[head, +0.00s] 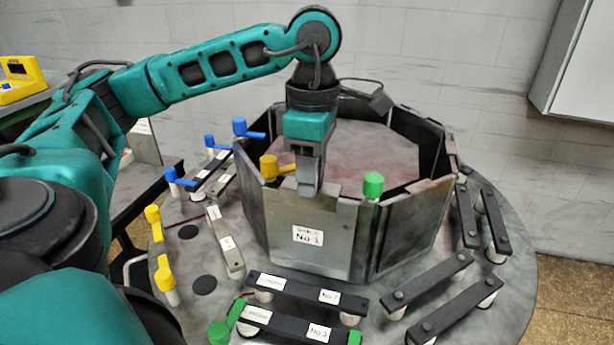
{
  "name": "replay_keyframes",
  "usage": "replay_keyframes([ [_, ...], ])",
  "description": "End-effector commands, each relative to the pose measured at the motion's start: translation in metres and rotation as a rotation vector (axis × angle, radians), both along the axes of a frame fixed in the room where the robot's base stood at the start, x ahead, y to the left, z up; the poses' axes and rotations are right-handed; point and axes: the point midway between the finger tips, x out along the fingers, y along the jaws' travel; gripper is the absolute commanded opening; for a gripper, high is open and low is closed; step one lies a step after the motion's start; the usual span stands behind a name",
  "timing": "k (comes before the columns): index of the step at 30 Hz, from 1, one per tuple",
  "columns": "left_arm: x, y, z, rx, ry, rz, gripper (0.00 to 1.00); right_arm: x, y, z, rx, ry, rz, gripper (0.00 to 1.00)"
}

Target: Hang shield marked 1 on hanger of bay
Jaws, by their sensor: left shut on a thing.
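The grey shield marked No 1 (318,262) is upright at the front of the ring of dark panels (410,235) on the round table. Its white label faces me. My left gripper (309,188) points down and is shut on the shield's top edge. A yellow-knobbed lever (269,165) is just left of the gripper and a green-knobbed one (373,186) is to its right. The hanger behind the shield is hidden, and I cannot tell whether the shield rests on it. My right gripper is not in view.
Black bars on white posts surround the ring: two labelled bars (290,288) in front, others (440,277) at right. A grey bar (225,243) is at left. Blue (171,175), yellow (152,214) and green (218,333) knobs stand around the left rim. Bare tabletop (205,310) shows at front left.

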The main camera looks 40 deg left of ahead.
Motion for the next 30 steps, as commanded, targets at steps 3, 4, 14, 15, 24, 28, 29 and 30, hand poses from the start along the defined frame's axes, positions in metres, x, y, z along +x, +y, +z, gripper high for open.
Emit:
replay_keyframes([
  [3,0.009,0.004,0.001,-0.002,-0.001,0.001,0.0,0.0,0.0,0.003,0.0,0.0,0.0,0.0],
  [4,0.011,0.006,0.002,-0.002,-0.001,0.001,0.0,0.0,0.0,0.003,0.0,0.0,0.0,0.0],
  [14,0.032,0.018,0.002,-0.001,-0.002,0.002,0.0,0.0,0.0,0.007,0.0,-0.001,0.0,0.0],
  [15,0.032,0.018,-0.005,-0.001,0.0,0.001,0.0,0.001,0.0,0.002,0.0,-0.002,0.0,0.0],
  [24,0.032,0.017,-0.026,0.0,-0.001,0.0,0.0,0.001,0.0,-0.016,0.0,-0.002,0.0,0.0],
  [28,0.032,0.017,-0.031,-0.001,-0.002,0.0,0.0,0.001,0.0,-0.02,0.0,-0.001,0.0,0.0],
  [29,0.032,0.017,-0.032,-0.001,-0.002,0.0,0.0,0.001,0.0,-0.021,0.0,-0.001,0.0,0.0],
  [30,0.032,0.017,-0.032,-0.001,-0.002,0.0,0.0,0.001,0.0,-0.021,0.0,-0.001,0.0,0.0],
])
